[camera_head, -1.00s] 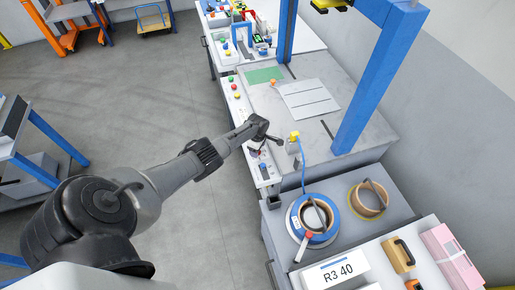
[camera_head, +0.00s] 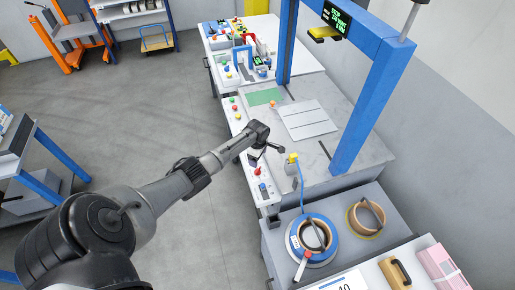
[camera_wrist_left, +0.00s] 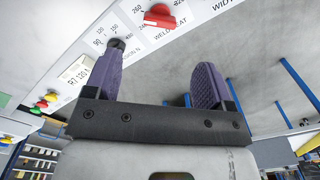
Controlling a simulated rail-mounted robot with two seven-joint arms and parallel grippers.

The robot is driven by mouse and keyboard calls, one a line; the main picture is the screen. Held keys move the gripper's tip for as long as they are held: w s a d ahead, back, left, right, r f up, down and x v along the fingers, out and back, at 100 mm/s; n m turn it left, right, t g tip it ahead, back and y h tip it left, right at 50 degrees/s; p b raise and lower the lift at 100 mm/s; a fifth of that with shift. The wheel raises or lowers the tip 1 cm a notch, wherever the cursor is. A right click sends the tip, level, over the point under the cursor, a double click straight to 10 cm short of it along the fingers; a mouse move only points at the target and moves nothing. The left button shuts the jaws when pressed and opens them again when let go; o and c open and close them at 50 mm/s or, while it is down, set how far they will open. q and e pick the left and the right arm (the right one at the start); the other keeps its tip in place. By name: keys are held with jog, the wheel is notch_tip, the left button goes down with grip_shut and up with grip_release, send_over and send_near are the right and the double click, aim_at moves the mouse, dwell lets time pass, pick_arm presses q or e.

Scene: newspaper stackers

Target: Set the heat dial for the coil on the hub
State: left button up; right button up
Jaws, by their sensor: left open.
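In the left wrist view a red heat dial (camera_wrist_left: 165,15) sits on a white panel marked WELD HEAT, with 240 and 260 printed to its left. A black knob (camera_wrist_left: 117,43) with a scale of 90, 120 and 150 is beside it. My left gripper (camera_wrist_left: 162,65) is open and empty, its purple fingers apart below the panel; the left fingertip overlaps the view of the black knob. In the head view my left gripper (camera_head: 268,143) is over the control strip (camera_head: 246,160). The blue-rimmed coil (camera_head: 330,231) lies on the grey cabinet.
A second coil (camera_head: 353,226) with a yellow rim lies to its right. A yellow-topped fitting (camera_head: 293,158) with a blue cable is near my gripper. A blue frame (camera_head: 365,105) carries a display (camera_head: 337,17) with green text, too small to read. Floor left of the strip is clear.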

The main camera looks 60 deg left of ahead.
pick_arm(q)
jog(key=shift+r, duration=2)
